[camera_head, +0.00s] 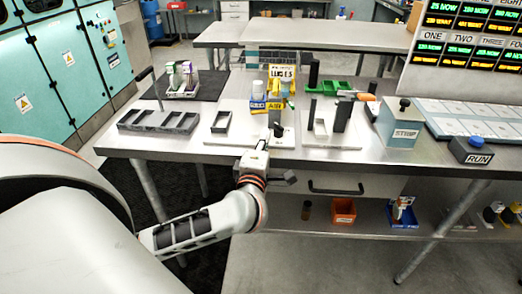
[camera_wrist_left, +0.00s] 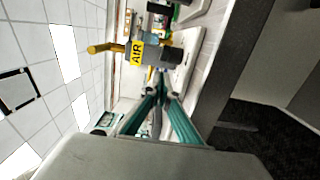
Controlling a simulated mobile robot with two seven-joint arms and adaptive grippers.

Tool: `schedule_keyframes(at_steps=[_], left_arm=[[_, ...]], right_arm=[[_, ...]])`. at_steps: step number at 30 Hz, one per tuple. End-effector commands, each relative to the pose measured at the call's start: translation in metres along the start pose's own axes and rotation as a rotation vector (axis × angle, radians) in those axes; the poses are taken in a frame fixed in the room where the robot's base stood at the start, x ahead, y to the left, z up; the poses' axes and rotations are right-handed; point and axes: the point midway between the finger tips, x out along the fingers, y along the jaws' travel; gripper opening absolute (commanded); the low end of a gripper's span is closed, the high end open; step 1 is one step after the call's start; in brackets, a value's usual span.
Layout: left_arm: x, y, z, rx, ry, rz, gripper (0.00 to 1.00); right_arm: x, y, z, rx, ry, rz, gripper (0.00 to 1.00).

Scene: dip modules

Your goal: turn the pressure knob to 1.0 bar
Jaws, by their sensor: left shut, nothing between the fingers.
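The pressure knob is a dark grey cylinder (camera_wrist_left: 167,57) beside a yellow AIR tag (camera_wrist_left: 137,52) and a yellow pipe (camera_wrist_left: 105,47) in the left wrist view. In the head view a dark knob-like part (camera_head: 277,130) stands near the front edge of the bench. My left gripper (camera_head: 264,143) is just in front of it, shut and empty. In the left wrist view its fingertips (camera_wrist_left: 162,76) are together, close to the knob; I cannot tell whether they touch it. No scale or pressure reading can be made out. My right gripper is not in view.
A grey slotted tray (camera_head: 158,122) and a small dark bin (camera_head: 221,122) lie left of the gripper. A yellow labelled holder (camera_head: 281,85) stands behind. A STOP box (camera_head: 398,122) and RUN button (camera_head: 470,150) are at the right. A drawer handle (camera_head: 336,189) is below the bench top.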

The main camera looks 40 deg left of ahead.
Motion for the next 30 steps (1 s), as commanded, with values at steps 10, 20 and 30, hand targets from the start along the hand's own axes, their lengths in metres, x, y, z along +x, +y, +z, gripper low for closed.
schedule_keyframes(at_steps=[10,20,30], left_arm=[[0.021,-0.001,0.025,-0.002,-0.003,-0.002,0.00],[0.021,-0.001,0.026,-0.002,-0.003,-0.003,0.00],[0.027,0.004,0.035,-0.008,0.105,-0.002,0.00]], right_arm=[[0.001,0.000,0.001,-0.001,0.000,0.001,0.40],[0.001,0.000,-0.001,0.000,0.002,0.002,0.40],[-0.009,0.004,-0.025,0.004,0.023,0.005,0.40]])
